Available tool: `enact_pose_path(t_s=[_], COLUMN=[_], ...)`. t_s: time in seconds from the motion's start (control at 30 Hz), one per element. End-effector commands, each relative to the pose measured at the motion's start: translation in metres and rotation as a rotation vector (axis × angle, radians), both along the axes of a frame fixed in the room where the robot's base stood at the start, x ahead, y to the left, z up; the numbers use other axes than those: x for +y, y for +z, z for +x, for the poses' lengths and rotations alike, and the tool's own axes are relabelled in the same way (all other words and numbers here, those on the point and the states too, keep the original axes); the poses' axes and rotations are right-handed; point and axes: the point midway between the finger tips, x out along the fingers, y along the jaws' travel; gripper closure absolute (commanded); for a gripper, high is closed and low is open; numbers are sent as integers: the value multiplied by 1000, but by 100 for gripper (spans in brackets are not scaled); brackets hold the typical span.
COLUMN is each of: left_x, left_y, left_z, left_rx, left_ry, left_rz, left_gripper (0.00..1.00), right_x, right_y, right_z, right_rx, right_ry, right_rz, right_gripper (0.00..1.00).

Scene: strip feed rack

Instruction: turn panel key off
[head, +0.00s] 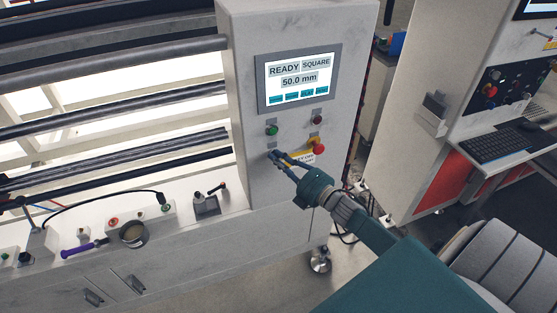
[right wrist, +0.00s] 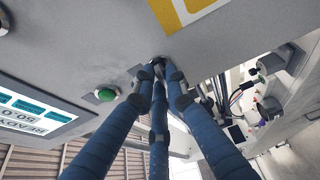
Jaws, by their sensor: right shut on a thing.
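The control panel (head: 284,192) is a grey-white cabinet with a screen (head: 298,81) reading READY, SQUARE and 50.0 mm. My right gripper (head: 275,156) has its blue fingers against the panel, below the green button (head: 271,130). In the right wrist view the fingers (right wrist: 159,76) come together around a small dark metal part, the panel key (right wrist: 157,63). The fingers cover most of the key, so its turn angle cannot be told. My left gripper is not in view.
A red mushroom button (head: 318,149) on a yellow base sits right of the key, with a dark red button (head: 317,119) above it. The green button also shows in the right wrist view (right wrist: 106,94). A chair (head: 505,248) stands at lower right, near a desk with a keyboard (head: 497,143).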

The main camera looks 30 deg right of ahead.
Motion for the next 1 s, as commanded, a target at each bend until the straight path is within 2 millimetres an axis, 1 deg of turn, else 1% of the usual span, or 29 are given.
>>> enact_pose_path(t_s=[0.17,0.37,0.7,1.0], left_x=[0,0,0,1], left_y=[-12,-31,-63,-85], left_z=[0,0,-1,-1], left_rx=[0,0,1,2], left_ry=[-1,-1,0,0], left_rz=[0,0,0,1], left_gripper=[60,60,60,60], right_x=[0,-1,-1,0], right_y=[-5,-8,-10,-12], right_z=[0,-1,-1,-1], right_rx=[-16,-50,-126,-192], right_ry=[0,-1,-1,-2], right_rz=[69,212,525,802], right_gripper=[100,100,100,100])
